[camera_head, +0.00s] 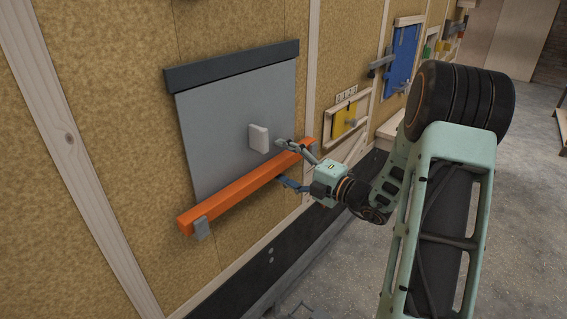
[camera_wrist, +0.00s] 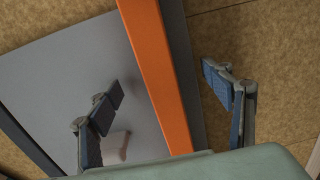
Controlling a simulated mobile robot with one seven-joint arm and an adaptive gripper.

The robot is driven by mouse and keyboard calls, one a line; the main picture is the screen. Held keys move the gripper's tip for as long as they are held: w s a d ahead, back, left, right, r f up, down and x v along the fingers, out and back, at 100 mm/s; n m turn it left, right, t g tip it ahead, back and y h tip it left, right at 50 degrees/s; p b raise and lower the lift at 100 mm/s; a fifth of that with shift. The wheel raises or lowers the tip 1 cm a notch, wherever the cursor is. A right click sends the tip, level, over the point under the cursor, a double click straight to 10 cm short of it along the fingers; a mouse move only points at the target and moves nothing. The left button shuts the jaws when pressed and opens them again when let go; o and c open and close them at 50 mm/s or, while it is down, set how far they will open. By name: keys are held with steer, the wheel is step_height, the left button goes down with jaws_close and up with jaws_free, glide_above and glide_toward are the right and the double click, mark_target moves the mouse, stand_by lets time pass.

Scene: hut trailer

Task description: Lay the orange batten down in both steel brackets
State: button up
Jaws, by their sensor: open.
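The orange batten (camera_head: 240,191) lies lengthwise along the lower edge of a grey wall panel. Its left end rests at a steel bracket (camera_head: 202,229), whose front lip shows below the batten. A grey piece at the right end (camera_head: 314,149) looks like the other bracket, but my gripper partly covers that area, so I cannot tell how deep the batten sits there. My gripper (camera_head: 283,163) is open near the batten's right part, one finger above and one below it. In the wrist view the batten (camera_wrist: 157,75) passes between the spread fingers, with gaps on both sides.
The grey panel (camera_head: 220,125) has a white block-like handle (camera_head: 258,138) close to my upper finger and a dark rail (camera_head: 235,65) along its top. A yellow panel (camera_head: 345,118) and a blue panel (camera_head: 401,60) are farther along the wall. Open floor lies at right.

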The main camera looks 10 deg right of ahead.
steer(key=shift+s+d, duration=0.15)
steer(key=shift+s, duration=0.05)
steer(key=shift+p+v, duration=0.55)
steer(key=shift+v, duration=0.65)
steer(key=shift+s+f, duration=0.1)
steer(key=shift+f, duration=0.1)
steer(key=shift+s+d, duration=0.35)
steer(key=v, duration=0.8)
steer(key=shift+p, duration=0.35)
steer(key=shift+f, duration=0.1)
